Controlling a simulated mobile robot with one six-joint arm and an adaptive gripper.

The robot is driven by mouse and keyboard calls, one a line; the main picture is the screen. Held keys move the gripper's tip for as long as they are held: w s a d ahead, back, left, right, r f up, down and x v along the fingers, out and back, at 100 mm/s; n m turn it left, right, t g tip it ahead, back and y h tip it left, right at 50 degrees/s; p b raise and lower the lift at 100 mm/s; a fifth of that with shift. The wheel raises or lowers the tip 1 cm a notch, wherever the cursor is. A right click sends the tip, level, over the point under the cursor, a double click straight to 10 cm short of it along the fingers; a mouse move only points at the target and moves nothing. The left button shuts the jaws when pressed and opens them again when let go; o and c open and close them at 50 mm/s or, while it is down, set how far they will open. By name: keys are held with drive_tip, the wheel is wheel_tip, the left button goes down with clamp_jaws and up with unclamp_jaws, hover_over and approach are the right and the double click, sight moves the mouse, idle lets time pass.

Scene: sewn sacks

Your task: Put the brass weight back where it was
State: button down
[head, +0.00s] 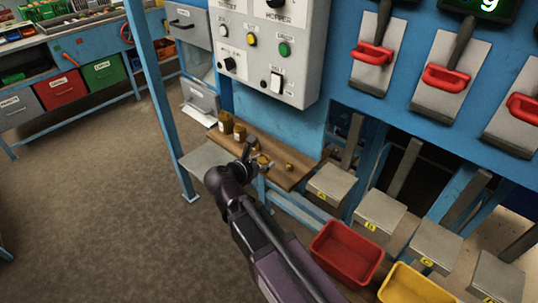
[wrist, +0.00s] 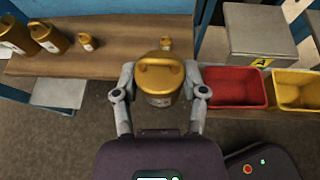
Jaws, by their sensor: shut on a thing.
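My gripper (wrist: 160,88) is shut on a brass weight (wrist: 158,82) with a ring-like handle and a pale label. In the wrist view the weight stays upright between both fingers and overlaps the front edge of the wooden shelf (wrist: 120,65). Whether it touches the shelf cannot be told. On the shelf stand other brass weights: a large one (wrist: 14,36) at far left, a smaller one (wrist: 48,38), a still smaller one (wrist: 86,42), and a tiny one (wrist: 166,44) behind the held weight. In the head view my gripper (head: 260,160) is at the shelf (head: 288,180), partly hiding the held weight.
A bare stretch of shelf lies between the third weight and the tiny one. A red bin (head: 346,254) and a yellow bin (head: 412,288) are at right. Grey lettered platforms (head: 331,184) stand beyond the shelf's right end. A blue post (head: 160,100) rises at left.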

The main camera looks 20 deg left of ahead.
drive_tip(key=shift+w, duration=0.3)
drive_tip(key=shift+s+a+r, duration=0.1)
drive_tip(key=shift+f, duration=0.2)
drive_tip(key=w+d+f+b, duration=0.1)
drive_tip(key=d+b, duration=0.1)
drive_tip(key=w+d+f+b, duration=0.1)
drive_tip(key=d+f, duration=0.1)
drive_tip(key=d, duration=0.1)
drive_tip(key=w+d+f+b, duration=0.1)
drive_tip(key=d+f+b, duration=0.1)
drive_tip(key=shift+w+d+f+b, duration=0.1)
drive_tip(key=shift+d+f+b, duration=0.1)
drive_tip(key=shift+d+b, duration=0.2)
drive_tip(key=shift+w+a, duration=0.1)
drive_tip(key=w+a, duration=0.3)
drive_tip(key=w, duration=0.1)
drive_tip(key=w+a+f+b, duration=0.1)
drive_tip(key=w+a, duration=0.2)
drive_tip(key=w, duration=0.1)
drive_tip(key=w+a, duration=0.4)
drive_tip(key=shift+w+f, duration=0.1)
drive_tip(key=shift+f, duration=0.15)
